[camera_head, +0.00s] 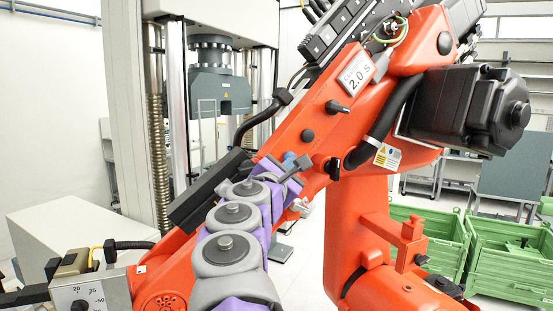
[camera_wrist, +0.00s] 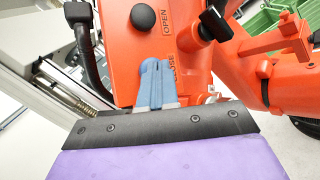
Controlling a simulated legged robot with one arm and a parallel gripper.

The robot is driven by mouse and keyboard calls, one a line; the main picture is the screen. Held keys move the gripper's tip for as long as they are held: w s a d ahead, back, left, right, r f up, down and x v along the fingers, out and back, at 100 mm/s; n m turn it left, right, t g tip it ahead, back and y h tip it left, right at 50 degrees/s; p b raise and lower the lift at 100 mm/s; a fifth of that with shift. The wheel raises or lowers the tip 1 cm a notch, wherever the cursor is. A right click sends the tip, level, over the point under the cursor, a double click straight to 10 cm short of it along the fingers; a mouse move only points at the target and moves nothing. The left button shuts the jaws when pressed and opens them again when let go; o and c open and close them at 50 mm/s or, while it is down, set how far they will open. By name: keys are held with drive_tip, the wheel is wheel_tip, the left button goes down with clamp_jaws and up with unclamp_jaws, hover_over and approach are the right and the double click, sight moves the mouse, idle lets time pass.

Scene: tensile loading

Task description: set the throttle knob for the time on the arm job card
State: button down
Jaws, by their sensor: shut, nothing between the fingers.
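The job card (camera_head: 357,72) on the orange arm reads "2.0 s" under a smaller line too small to read surely. A black winged knob (camera_head: 333,168) sits low on the orange arm; it seems to be the one at upper right in the wrist view (camera_wrist: 213,25). Beside it are the words "OPEN" and a partly hidden "CLOSE". Other black knobs are a lever-like one (camera_head: 337,107) and a round one (camera_head: 308,135). No label names the throttle. My gripper (camera_head: 290,160) has blue fingers (camera_wrist: 153,68), shut and empty, left of the winged knob and apart from it in the wrist view.
A grey box with a dial (camera_head: 78,298) marked 20, 35, 50 is at lower left. A black motor (camera_head: 465,108) and black cable (camera_head: 385,125) are on the orange arm. A testing machine (camera_head: 220,92) stands behind. Green crates (camera_head: 500,250) are at right.

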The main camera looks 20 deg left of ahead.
drive_tip(key=shift+w+a+r+p, duration=0.15)
drive_tip(key=shift+w+a+p, duration=0.15)
drive_tip(key=shift+p, duration=0.45)
idle(2.6)
drive_tip(key=shift+d, duration=0.15)
idle(3.2)
drive_tip(key=shift+s+d+r, duration=0.1)
drive_tip(key=shift+s+d, duration=0.1)
drive_tip(key=shift+d, duration=0.25)
drive_tip(key=shift+s+d+r, duration=0.1)
drive_tip(key=shift+s+d, duration=0.1)
drive_tip(key=shift+d, duration=0.2)
drive_tip(key=shift+f, duration=0.1)
